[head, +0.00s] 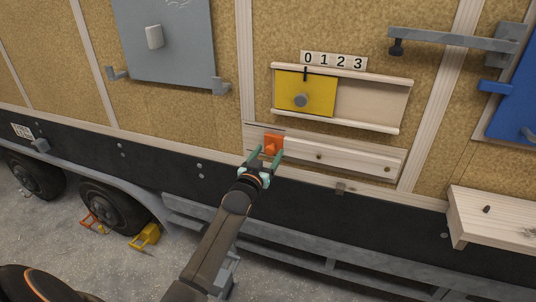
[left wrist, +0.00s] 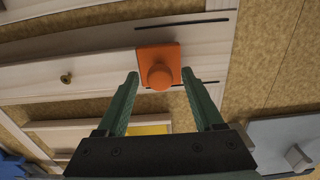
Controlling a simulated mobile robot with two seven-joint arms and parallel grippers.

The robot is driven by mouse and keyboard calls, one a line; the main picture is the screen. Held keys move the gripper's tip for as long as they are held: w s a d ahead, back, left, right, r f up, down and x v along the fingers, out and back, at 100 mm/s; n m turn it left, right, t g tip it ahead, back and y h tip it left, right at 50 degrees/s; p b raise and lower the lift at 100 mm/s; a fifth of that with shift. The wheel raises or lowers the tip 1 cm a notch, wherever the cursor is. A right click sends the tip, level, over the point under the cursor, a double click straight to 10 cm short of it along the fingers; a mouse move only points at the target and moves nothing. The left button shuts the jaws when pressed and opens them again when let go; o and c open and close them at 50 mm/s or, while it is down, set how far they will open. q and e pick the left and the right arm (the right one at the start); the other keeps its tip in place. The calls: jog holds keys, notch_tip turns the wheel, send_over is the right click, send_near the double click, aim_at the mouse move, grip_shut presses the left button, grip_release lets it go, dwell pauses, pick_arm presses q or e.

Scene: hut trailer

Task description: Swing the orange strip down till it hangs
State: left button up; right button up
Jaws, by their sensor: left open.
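The orange piece (head: 273,141) with a round knob sits at the left end of a pale wooden strip (head: 350,161), which lies nearly level along the lower trailer wall. Dark screw heads show on the strip. In the left wrist view the orange piece (left wrist: 147,53) is a square plate with its knob towards me. My left gripper (head: 266,159) is open, its two green fingers to either side of the knob's front. My right gripper is out of view.
Above is a yellow sliding panel (head: 318,103) in a wooden frame, under number tiles (head: 333,60). A grey hatch (head: 180,65) is at upper left, a blue panel (head: 515,112) at right. A wooden shelf (head: 492,196) juts out at lower right. Wheels with chocks stand lower left.

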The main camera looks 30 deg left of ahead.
pick_arm(q)
grip_shut()
dwell(0.6)
dwell(0.9)
